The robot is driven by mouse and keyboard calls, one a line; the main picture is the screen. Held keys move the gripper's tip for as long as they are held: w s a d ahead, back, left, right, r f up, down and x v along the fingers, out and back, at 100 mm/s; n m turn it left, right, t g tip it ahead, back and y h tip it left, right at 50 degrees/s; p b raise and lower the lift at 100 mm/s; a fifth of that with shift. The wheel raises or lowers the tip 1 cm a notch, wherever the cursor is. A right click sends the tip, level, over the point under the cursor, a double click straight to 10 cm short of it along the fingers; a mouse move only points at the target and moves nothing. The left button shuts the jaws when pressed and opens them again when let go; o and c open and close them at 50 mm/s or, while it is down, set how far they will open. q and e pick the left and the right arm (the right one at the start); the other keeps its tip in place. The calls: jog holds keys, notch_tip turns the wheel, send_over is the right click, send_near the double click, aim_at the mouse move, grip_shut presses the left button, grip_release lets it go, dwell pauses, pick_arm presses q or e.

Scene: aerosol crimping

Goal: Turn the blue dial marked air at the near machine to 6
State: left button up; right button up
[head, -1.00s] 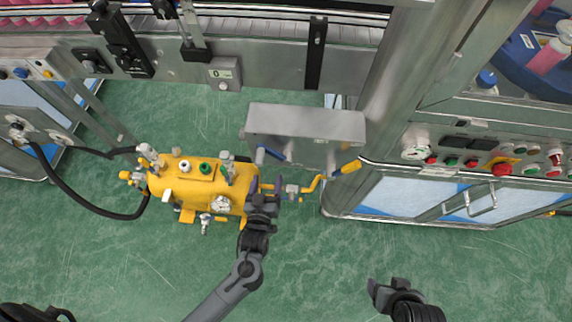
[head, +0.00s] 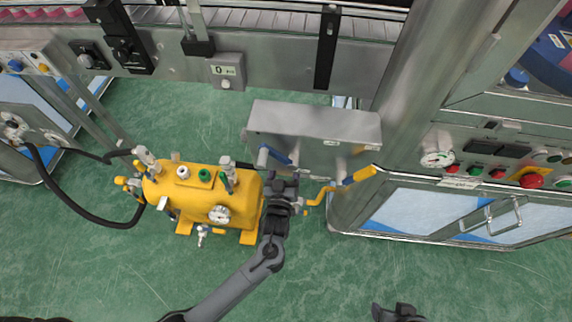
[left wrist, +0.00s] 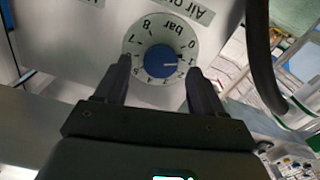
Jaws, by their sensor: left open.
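The blue dial (left wrist: 158,62) shows in the left wrist view, set in a round pale scale marked in bar, seen upside down. Its pointer mark faces right, near the 1 to 2 marks. A label above it reads "Air", partly cut off. My left gripper (left wrist: 157,82) is open, its fingers at the two sides of the dial's scale; I cannot tell if they touch anything. My right gripper (head: 398,311) is at the bottom edge, partly cut off.
A yellow tank (head: 180,195) with a gauge and valves stands left of my left gripper. A dark cable (left wrist: 262,65) hangs right of the dial. Green floor is open in front.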

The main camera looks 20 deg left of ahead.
pick_arm(q)
jog(key=shift+x, duration=0.9)
